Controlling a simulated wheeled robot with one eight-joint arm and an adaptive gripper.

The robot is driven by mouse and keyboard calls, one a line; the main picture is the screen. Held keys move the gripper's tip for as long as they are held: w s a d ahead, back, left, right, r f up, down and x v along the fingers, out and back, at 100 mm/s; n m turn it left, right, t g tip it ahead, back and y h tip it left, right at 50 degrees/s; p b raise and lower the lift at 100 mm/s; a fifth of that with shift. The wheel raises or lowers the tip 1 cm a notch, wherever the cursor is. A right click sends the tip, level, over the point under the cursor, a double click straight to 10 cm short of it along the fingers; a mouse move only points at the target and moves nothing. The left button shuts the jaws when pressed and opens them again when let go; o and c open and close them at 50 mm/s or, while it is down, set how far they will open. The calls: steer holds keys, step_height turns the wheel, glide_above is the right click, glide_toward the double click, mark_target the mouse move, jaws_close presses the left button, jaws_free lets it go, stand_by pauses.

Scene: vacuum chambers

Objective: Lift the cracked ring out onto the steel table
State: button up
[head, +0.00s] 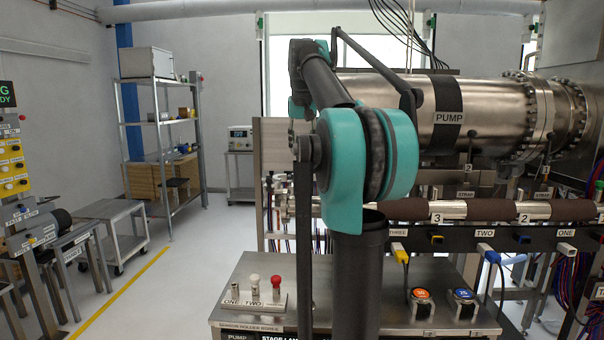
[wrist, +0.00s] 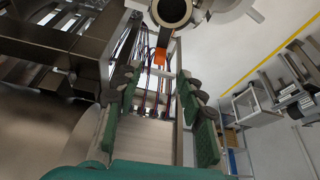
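I cannot make out a cracked ring in either view. My gripper (wrist: 161,88) is open in the wrist view, its green-padded fingers wide apart with nothing held between them. In the head view my arm stands in front of the chamber and the gripper itself cannot be made out. A steel-topped bench (head: 250,268) is at the bottom of the head view, below the arm. A low grey table on wheels (head: 112,209) stands at the left; I cannot tell which is the steel table.
A large steel cylinder marked PUMP (head: 490,112) fills the right. A rail with dark sleeves (head: 492,210) runs below it. The bench carries small pegs (head: 254,287), an orange button (head: 421,294) and a blue button (head: 463,294).

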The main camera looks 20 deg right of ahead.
mark_target(303, 171)
steer(key=shift+x, duration=3.4)
steer(key=shift+w, duration=0.1)
jaws_close()
